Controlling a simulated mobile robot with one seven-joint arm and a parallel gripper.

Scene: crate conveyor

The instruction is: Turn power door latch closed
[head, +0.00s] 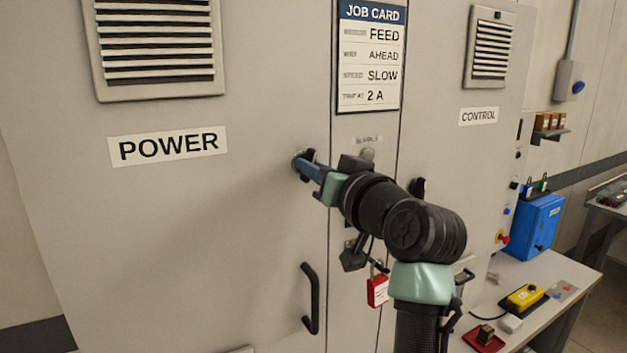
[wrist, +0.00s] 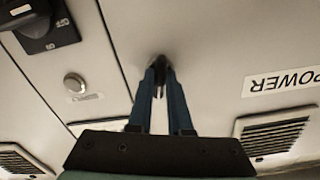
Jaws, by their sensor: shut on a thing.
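The power door (head: 180,240) is the large grey cabinet door at the left, with a POWER label (head: 168,147); it looks shut in its frame. Its latch (head: 309,155) is a small dark knob near the door's right edge. My gripper (head: 301,163) has its blue fingers shut on the latch. In the wrist view the fingertips (wrist: 159,84) close around the dark latch (wrist: 158,61), which stands out from the door face. The fingers hide most of it, so I cannot tell its exact angle.
A black door handle (head: 311,298) is below the latch. A red padlock (head: 377,290) hangs beside my arm. The control door's dark latch (head: 418,187) is right of my arm. A black rotary switch (wrist: 45,22) shows in the wrist view. A bench (head: 560,290) stands at the right.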

